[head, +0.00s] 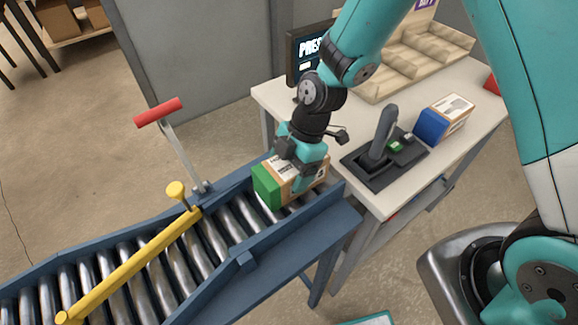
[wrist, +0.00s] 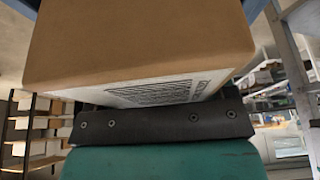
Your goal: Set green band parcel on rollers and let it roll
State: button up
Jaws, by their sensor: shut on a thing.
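The green band parcel (head: 268,186) is a cardboard box with a green end and a white label on top. It is at the upper right end of the roller conveyor (head: 228,226), between the blue side rails. My gripper (head: 303,172) is shut on it from above. In the wrist view the parcel's brown cardboard (wrist: 140,40) and printed label fill the upper part, close against the dark gripper plate (wrist: 160,122). I cannot tell whether the parcel's underside touches the rollers.
A yellow bar (head: 130,264) lies across the rollers, down the conveyor from the parcel. A red-handled lever (head: 158,112) stands by the far rail. The white table (head: 282,95) at right bears a dark lever panel (head: 372,168), a blue-ended parcel (head: 432,124) and a stepped wooden rack (head: 420,68).

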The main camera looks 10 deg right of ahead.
jog(key=o, duration=1.1)
jog(key=shift+r, duration=0.1)
